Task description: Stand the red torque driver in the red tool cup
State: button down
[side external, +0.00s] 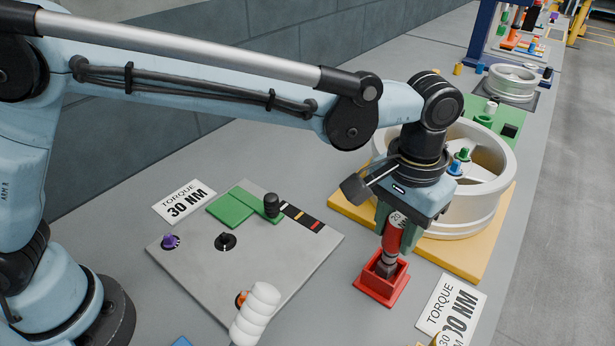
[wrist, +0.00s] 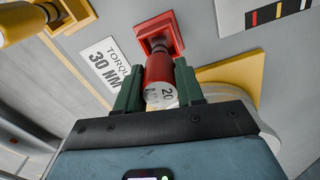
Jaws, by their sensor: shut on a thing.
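The red torque driver (side external: 393,236) is upright, slightly tilted, between the green fingers of my gripper (side external: 396,226). My gripper is shut on it. Its dark lower end reaches down into the open top of the red tool cup (side external: 378,288), a square holder on the bench. In the wrist view, the driver (wrist: 160,72) shows its white end marked 20 between the fingers (wrist: 158,80). Its dark shank overlaps the opening of the red cup (wrist: 175,30). How deep the tip sits, and whether it touches the bottom, is hidden.
A silver wheel (side external: 465,208) on a yellow base (side external: 462,258) stands right behind my gripper. A grey panel (side external: 200,270) with knobs lies left. A white-handled tool (side external: 256,310) is in front. A torque sign (side external: 450,308) and yellow driver (wrist: 22,22) are beside the cup.

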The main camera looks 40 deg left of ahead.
jog(key=shift+f, duration=0.9)
jog(key=c, duration=0.6)
grip_release()
notch_tip(320, 180, up, 12)
jog(key=shift+a, duration=0.1)
jog(key=a+n+t+h, duration=0.1)
jog(key=a+t, duration=0.2)
jog(key=a, duration=1.4)
jog(key=s+a+f+t, duration=0.1)
jog(key=s+a+f, duration=0.1)
jog(key=a, duration=0.2)
jog(key=s+a+f+n+t, duration=0.1)
jog(key=s+a+f, duration=0.2)
jog(key=a, duration=0.2)
jog(key=s+a+f+t+y, duration=0.1)
jog(key=s+a+f+t, duration=0.1)
jog(key=s+a, duration=0.1)
jog(key=shift+a+f, duration=0.15)
jog(key=shift+a, duration=0.75)
